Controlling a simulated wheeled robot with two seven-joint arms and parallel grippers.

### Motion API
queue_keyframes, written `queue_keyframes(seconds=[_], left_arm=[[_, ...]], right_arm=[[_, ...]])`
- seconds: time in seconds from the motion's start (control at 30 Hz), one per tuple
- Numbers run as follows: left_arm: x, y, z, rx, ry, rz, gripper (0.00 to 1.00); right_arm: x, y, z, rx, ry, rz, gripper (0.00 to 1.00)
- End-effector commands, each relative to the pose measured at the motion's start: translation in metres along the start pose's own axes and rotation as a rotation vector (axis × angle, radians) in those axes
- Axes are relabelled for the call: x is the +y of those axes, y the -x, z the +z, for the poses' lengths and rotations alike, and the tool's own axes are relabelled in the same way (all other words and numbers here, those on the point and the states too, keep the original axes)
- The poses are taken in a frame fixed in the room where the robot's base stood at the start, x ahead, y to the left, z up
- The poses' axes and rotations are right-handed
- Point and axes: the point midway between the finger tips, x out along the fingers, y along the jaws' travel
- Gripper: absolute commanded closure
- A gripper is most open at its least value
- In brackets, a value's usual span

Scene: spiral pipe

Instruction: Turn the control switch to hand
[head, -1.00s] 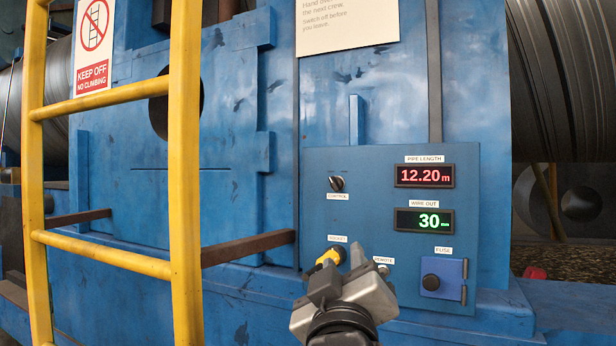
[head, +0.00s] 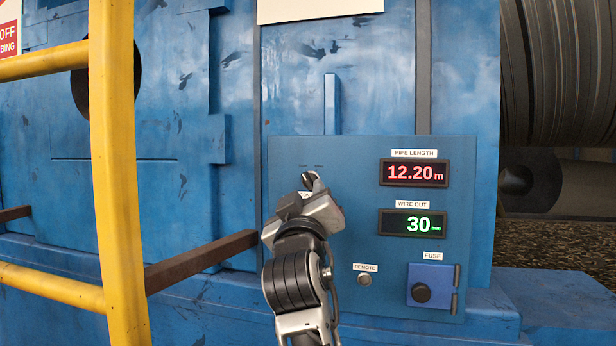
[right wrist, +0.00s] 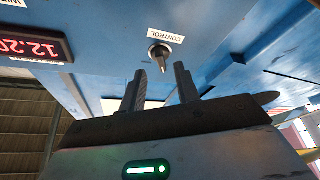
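The control switch (right wrist: 160,52) is a small dark and metallic knob under its white CONTROL label (right wrist: 165,36) in the right wrist view. I see no contact. The switch's position words are too small to read. My left gripper is not in view.
Right of the switch are the red pipe length display (head: 414,173) and green wire out display (head: 412,223). Below are the remote button (head: 365,280) and the fuse box (head: 432,286). My arm covers the socket area.

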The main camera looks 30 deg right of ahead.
Motion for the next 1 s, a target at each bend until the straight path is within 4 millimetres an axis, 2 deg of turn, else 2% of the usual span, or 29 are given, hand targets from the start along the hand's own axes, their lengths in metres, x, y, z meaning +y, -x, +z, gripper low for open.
queue_keyframes(seconds=[0.1, 0.23, 0.63, 0.73, 1.0], left_arm=[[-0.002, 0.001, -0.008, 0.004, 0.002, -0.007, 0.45], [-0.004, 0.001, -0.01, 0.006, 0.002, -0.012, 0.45], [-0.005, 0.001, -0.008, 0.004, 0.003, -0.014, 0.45], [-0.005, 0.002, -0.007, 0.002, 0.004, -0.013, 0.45], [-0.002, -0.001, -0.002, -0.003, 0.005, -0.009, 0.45]], right_arm=[[0.002, -0.021, -0.002, -0.001, 0.002, 0.001, 0.68], [0.0, -0.034, -0.001, 0.0, 0.002, 0.0, 0.68], [0.0, -0.04, 0.0, 0.0, 0.0, -0.001, 0.68], [-0.001, -0.04, 0.0, 0.001, 0.0, -0.001, 0.96], [-0.002, -0.039, 0.001, 0.0, -0.013, 0.004, 0.97]])
